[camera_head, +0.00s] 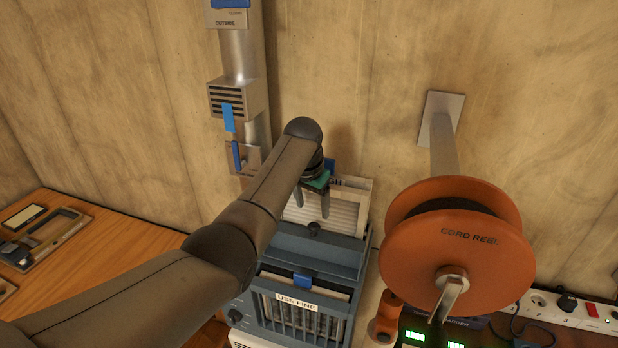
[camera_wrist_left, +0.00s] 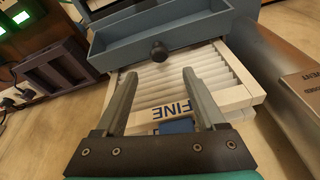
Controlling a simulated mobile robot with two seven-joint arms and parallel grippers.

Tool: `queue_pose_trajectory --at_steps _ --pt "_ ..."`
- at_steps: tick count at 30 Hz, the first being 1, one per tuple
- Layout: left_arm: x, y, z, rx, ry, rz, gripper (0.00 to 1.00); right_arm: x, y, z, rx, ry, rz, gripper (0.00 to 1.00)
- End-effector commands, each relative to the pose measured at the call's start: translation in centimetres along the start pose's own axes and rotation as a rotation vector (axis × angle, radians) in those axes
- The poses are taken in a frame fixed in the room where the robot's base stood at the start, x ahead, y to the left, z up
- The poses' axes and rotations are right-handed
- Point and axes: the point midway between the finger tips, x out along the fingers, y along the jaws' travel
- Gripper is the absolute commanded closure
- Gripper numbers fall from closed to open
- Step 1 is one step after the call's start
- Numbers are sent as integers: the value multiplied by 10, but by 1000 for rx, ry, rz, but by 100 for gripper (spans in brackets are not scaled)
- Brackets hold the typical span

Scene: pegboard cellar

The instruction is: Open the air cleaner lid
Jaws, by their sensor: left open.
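The air cleaner (camera_head: 255,312) is a blue-grey box below the centre of the head view, with a "USE FINE" label on its slatted part. Its lid looks like the shallow, rimmed blue-grey panel (camera_head: 312,262) behind that part; I cannot tell its exact angle. A dark round knob (camera_head: 314,229) sits on the panel's far edge, and the knob also shows in the left wrist view (camera_wrist_left: 158,50). My left gripper (camera_head: 312,208) is open and empty, its fingers (camera_wrist_left: 160,76) pointing toward the knob, one to each side, short of it. My right gripper is not in view.
A white pleated filter (camera_wrist_left: 172,82) with lettering stands behind the panel, under my left fingers. An orange cord reel (camera_head: 455,240) juts from the wall at right. A metal duct (camera_head: 238,55) runs down the wall. A wooden table (camera_head: 120,250) with tools is at left.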

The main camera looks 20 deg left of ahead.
Motion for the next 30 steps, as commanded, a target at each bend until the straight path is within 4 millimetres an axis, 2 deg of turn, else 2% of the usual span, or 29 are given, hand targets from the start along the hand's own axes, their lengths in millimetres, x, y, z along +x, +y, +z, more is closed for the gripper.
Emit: queue_pose_trajectory --at_steps 9,15,21,30 --pt "-49 -1 0 -1 4 -2 28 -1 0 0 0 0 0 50" --pt "-74 -1 0 -1 2 -1 28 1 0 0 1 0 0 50" --pt "-82 0 0 -1 1 -1 28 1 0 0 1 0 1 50" --pt "-80 0 2 -1 0 -1 28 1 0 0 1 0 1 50"
